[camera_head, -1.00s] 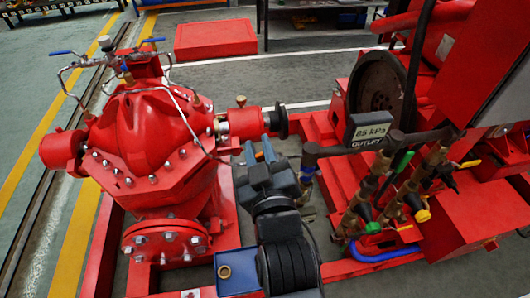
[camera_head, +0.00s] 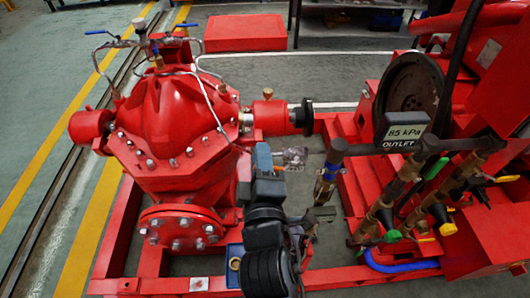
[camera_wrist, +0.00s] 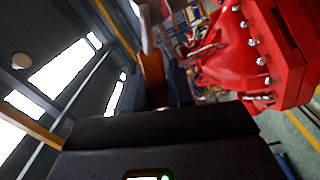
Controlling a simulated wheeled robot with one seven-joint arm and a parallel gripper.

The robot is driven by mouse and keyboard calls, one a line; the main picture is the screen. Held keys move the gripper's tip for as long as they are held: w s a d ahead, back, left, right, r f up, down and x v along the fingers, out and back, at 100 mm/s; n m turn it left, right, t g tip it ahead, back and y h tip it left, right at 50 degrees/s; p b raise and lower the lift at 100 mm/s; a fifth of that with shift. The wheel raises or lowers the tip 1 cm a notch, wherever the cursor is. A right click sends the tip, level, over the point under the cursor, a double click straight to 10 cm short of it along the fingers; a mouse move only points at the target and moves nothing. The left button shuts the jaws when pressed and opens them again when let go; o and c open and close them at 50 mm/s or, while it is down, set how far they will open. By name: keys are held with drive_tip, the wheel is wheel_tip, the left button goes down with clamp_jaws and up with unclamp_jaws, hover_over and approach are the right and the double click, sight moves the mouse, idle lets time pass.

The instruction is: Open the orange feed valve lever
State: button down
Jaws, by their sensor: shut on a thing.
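My gripper (camera_head: 263,160) stands upright in the lower middle of the head view, between the red pump (camera_head: 170,130) and the valve pipes. In the wrist view an orange lever (camera_wrist: 153,78) stands up at the fingers, and my gripper (camera_wrist: 160,95) is shut on it. A display (camera_head: 404,132) to the right reads 85 kPa, OUTLET.
Brass valves and pipes (camera_head: 385,205) with green, yellow and blue parts stand close on the right. A flywheel (camera_head: 410,95) is behind them. The red base frame (camera_head: 118,230) runs around the pump. Open floor (camera_head: 45,130) lies at left.

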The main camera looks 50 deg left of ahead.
drive_tip(key=shift+s+a+f+n, duration=0.15)
drive_tip(key=shift+f+n, duration=0.9)
drive_tip(key=shift+n, duration=0.55)
drive_tip(key=shift+f, duration=0.1)
drive_tip(key=c, duration=1.1)
unclamp_jaws()
drive_tip(key=shift+o, duration=0.2)
drive_tip(key=p+v, duration=0.2)
drive_tip(key=v, duration=0.5)
drive_tip(key=shift+s+d, duration=0.25)
drive_tip(key=shift+d, duration=0.05)
